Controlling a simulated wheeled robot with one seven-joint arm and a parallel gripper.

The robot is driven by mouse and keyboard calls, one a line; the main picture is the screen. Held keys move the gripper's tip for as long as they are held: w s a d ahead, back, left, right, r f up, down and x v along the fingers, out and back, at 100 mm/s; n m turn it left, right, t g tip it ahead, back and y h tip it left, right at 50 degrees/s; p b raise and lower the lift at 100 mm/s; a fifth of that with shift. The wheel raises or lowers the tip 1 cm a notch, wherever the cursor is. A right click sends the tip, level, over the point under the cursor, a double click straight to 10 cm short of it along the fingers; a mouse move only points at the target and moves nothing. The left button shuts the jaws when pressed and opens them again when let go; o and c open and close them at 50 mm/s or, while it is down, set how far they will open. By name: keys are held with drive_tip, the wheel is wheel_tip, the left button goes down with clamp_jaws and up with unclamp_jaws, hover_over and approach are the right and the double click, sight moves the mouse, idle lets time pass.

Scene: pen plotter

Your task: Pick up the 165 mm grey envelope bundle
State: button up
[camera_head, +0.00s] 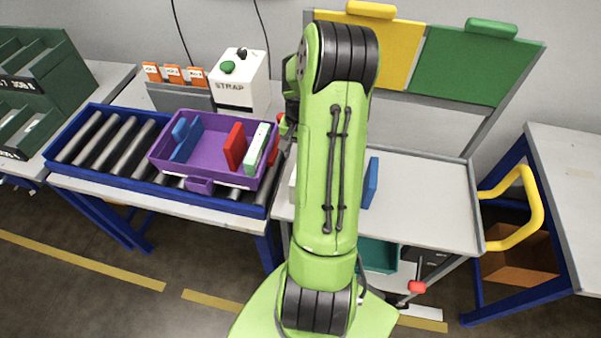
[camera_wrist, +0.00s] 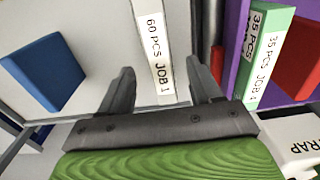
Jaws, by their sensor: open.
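A pale grey-white bundle with a "60 PCS JOB 1" label (camera_wrist: 153,45) stands on the table in the wrist view. Its colour looks light, and its full length is cut off by the frame. My gripper (camera_wrist: 160,75) is open, with one finger on each side of this bundle in the picture and gaps showing at both sides. I cannot tell how deep the fingers reach around it. In the head view only a pale sliver (camera_head: 293,183) shows beside my arm, perhaps this bundle. My arm hides most of the gripper there.
A blue bundle (camera_head: 370,183) stands on the table (camera_head: 425,195) right of my arm. A purple tote (camera_head: 165,158) on the roller conveyor (camera_head: 82,137) holds blue, red and green-white bundles. A STRAP machine (camera_head: 238,85) stands behind. The table's right part is clear.

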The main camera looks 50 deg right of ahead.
drive_tip(key=f, duration=0.9)
drive_tip(key=shift+d+f, duration=0.1)
drive_tip(key=shift+d, duration=0.1)
drive_tip(key=c, duration=1.2)
